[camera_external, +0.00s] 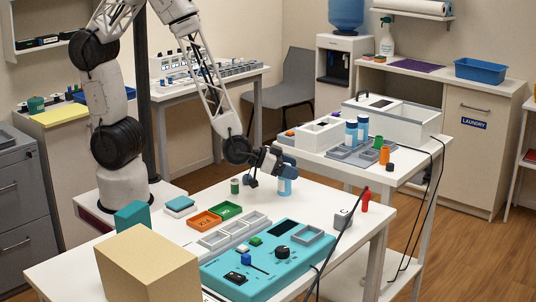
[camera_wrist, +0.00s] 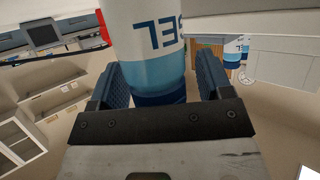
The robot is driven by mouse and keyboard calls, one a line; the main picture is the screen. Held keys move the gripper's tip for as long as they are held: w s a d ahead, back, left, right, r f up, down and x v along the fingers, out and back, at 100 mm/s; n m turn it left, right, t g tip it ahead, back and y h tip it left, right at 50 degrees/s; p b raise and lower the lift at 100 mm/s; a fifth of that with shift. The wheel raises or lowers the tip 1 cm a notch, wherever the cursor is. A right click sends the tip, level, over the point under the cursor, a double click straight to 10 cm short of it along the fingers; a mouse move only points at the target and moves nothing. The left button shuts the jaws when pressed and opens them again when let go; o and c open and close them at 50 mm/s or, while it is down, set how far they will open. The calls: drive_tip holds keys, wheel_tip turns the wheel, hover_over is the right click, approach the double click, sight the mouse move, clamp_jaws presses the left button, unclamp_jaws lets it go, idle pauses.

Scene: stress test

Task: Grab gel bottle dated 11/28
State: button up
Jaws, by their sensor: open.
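A gel bottle (camera_external: 285,187) stands upright near the back edge of the front white table, its upper part hidden by my gripper (camera_external: 277,163). In the wrist view the bottle (camera_wrist: 155,60) is white, light blue and dark blue, with upside-down "GEL" lettering. No date can be read. My gripper (camera_wrist: 160,82) is open, with one blue finger on each side of the bottle. The left finger looks close to it and a thin gap shows at the right; contact cannot be told. Two similar blue bottles (camera_external: 351,133) stand in a grey tray on the back right table.
A small green cylinder (camera_external: 235,186) stands left of the bottle. Orange (camera_external: 204,222) and green trays, a teal device (camera_external: 268,262) and a cardboard box (camera_external: 148,265) fill the front.

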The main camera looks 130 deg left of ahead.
drive_tip(key=shift+c, duration=0.3)
drive_tip(key=c, duration=1)
drive_tip(key=shift+r, duration=0.1)
wheel_tip(320, 180, up, 10)
drive_tip(key=shift+f, duration=0.1)
idle(0.7)
